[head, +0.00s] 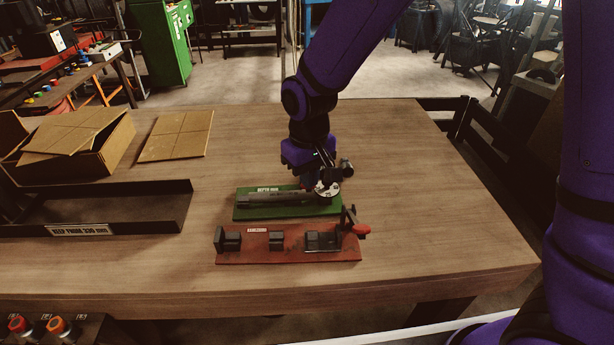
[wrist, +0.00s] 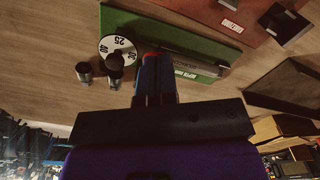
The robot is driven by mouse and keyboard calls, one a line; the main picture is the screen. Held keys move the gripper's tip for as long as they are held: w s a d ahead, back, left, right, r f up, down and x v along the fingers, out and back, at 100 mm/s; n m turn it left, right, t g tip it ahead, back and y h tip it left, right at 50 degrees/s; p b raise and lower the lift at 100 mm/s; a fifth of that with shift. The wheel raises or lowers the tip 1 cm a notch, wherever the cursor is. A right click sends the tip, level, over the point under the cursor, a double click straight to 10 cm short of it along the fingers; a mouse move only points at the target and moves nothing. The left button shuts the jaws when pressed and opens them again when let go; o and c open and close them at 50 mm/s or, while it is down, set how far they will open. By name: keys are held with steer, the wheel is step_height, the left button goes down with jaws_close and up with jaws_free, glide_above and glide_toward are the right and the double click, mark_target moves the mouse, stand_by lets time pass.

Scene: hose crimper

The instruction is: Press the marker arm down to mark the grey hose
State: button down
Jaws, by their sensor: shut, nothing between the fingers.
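My gripper (head: 322,168) is shut and empty over the right end of a green board (head: 288,212). In the wrist view its closed fingers (wrist: 152,68) point toward the green board (wrist: 140,22), beside a white numbered dial (wrist: 118,50). A long dark grey bar (head: 275,199) lies along the green board; it also shows in the wrist view (wrist: 188,62). I cannot tell whether this bar is the grey hose or the marker arm. The dial (head: 327,189) sits at the bar's right end, partly covered by my gripper. Contact is not clear.
A red board (head: 290,256) with black blocks and a red-handled lever (head: 361,230) lies in front. A black tray (head: 150,187) and open cardboard box (head: 75,155) stand left. Black cylinders (wrist: 84,72) stand near the dial. The table's right side is clear.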

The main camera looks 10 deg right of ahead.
steer(key=shift+f, duration=1.9)
step_height(320, 180, up, 13)
stand_by(1.3)
stand_by(0.3)
